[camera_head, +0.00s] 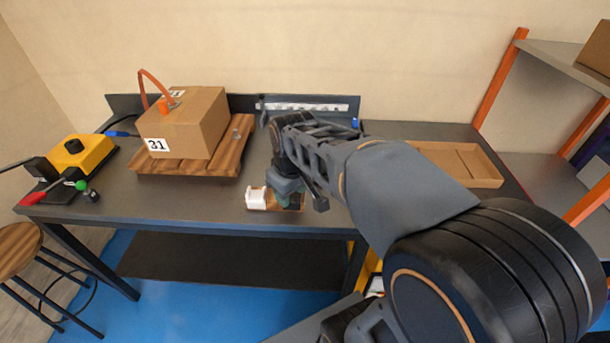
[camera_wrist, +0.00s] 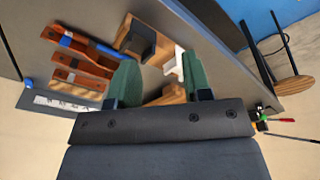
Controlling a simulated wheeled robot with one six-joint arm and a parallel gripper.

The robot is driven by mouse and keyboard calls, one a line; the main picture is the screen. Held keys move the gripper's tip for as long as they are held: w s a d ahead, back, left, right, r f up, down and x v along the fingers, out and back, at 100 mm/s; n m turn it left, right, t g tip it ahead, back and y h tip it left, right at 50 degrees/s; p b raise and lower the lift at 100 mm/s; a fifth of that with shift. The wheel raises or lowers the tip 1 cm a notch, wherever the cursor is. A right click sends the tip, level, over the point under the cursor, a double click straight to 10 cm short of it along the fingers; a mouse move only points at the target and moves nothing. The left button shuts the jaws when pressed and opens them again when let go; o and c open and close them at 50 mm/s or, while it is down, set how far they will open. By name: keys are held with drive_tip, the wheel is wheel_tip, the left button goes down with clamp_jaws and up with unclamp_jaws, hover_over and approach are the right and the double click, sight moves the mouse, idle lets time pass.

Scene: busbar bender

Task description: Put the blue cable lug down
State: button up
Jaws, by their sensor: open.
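My gripper (camera_head: 288,194) is low over the front middle of the dark workbench, partly hidden by its own wrist in the head view. In the wrist view its green fingers (camera_wrist: 160,82) are apart, with nothing seen held between them. Below is a wooden holder (camera_head: 297,203) with a white block (camera_head: 257,199) at its left end. In the wrist view a long blue piece (camera_wrist: 80,46), perhaps the blue cable lug, lies across a reddish-brown slotted rack (camera_wrist: 72,63), away from the fingers. My arm hides that rack in the head view.
A cardboard box (camera_head: 187,124) marked 31 stands on a wooden pallet (camera_head: 186,164) at left. A yellow device (camera_head: 78,153) sits at the far left. A shallow tray (camera_head: 456,162) lies at right. A rail (camera_head: 308,106) runs along the back.

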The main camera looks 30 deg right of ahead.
drive_tip(key=w+d+n+g, duration=0.2)
drive_tip(key=w+d+n, duration=0.6)
drive_tip(key=w, duration=0.6)
drive_tip(key=f, duration=0.4)
drive_tip(key=w+f, duration=0.1)
drive_tip(key=f, duration=0.2)
drive_tip(key=shift+d+f+b, duration=0.1)
drive_tip(key=shift+d+b, duration=0.25)
drive_tip(key=shift+b, duration=0.05)
drive_tip(key=shift+f, duration=3.1)
drive_tip(key=shift+c, duration=0.4)
clamp_jaws()
